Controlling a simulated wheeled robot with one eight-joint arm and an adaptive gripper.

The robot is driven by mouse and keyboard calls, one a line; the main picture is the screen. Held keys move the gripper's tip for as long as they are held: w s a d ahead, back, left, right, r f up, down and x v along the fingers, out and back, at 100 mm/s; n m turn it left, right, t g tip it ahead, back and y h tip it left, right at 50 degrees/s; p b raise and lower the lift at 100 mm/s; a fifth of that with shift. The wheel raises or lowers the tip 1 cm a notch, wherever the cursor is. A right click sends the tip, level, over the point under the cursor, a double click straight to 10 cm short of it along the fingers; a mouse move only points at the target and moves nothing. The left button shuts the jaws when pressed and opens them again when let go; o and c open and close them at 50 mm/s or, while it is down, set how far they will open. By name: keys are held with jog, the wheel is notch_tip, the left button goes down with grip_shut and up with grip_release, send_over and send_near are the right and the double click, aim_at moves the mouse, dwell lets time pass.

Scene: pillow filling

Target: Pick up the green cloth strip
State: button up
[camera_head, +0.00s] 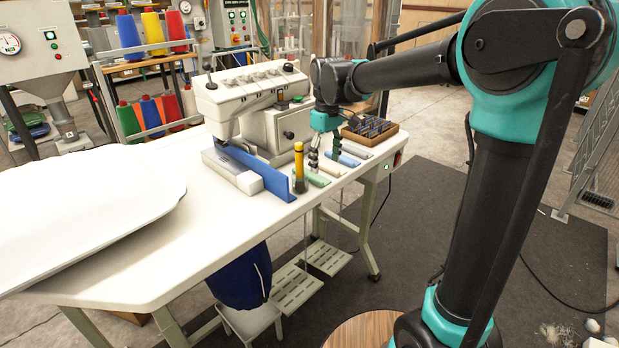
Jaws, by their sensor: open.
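The green cloth strip (317,180) lies on the white sewing table, the nearest in a short row of folded strips. A cream strip (331,169), a blue strip (346,160) and a lavender strip (358,151) lie behind it to the right. My gripper (325,160) points down with its fingers spread and empty. It is close above the row, its left finger near the far end of the green strip and its right finger near the blue one. I cannot tell whether the fingertips touch the table.
A yellow-topped tool (299,165) stands just left of the green strip, beside a blue fence (258,175). The sewing machine (250,100) rises behind. A compartmented box (370,132) sits at the table's far right. A white pillow (85,205) covers the table's left part.

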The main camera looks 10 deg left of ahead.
jog(key=shift+f, duration=2.75)
jog(key=c, duration=1.2)
jog(key=shift+c, duration=0.5)
